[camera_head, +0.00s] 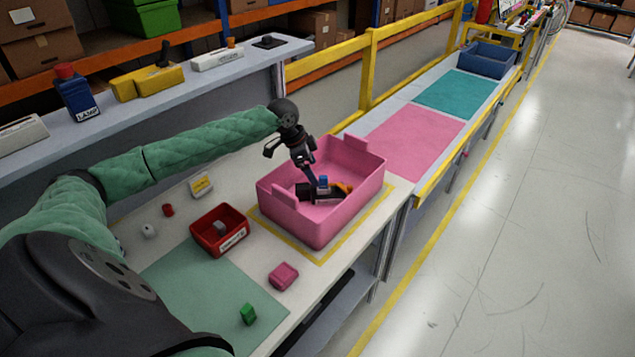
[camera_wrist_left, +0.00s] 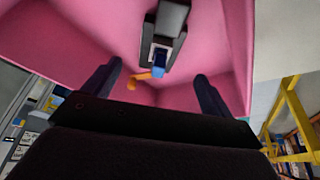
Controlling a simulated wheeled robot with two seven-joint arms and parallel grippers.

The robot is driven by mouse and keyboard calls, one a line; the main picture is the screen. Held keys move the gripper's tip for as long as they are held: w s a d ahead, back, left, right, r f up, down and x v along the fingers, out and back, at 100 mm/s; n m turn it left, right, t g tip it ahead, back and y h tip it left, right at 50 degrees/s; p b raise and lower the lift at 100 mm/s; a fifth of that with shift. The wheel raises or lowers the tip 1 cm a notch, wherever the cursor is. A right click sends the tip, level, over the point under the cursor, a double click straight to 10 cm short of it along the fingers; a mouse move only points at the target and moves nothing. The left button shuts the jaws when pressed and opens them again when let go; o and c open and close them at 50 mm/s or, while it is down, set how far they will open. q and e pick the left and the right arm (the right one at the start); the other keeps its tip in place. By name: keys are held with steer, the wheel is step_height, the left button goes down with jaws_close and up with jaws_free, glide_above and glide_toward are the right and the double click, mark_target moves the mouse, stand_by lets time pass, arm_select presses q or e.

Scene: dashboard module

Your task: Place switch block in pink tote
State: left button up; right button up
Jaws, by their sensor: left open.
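The pink tote (camera_head: 290,222) stands on the near bench and its walls fill much of the left wrist view (camera_wrist_left: 60,40). A dark grey block with a pale label and a blue piece, apparently the switch block (camera_head: 329,195), is in the tote, with an orange part beside it. In the left wrist view the block (camera_wrist_left: 172,22) lies beyond my fingers, not between them. My left gripper (camera_head: 311,177) reaches down into the tote, its fingers (camera_wrist_left: 157,72) spread and empty. Part of the block is hidden in the head view. My right gripper is out of view.
A red bin (camera_head: 208,243) holding a small grey piece, a pink block (camera_head: 283,276) and a green block (camera_head: 248,314) lie left of and before the tote. A raised shelf (camera_head: 215,80) carries several modules. A pink mat (camera_head: 420,140) on the conveyor is clear.

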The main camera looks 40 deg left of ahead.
arm_select(q)
steer(key=shift+v, duration=1.25)
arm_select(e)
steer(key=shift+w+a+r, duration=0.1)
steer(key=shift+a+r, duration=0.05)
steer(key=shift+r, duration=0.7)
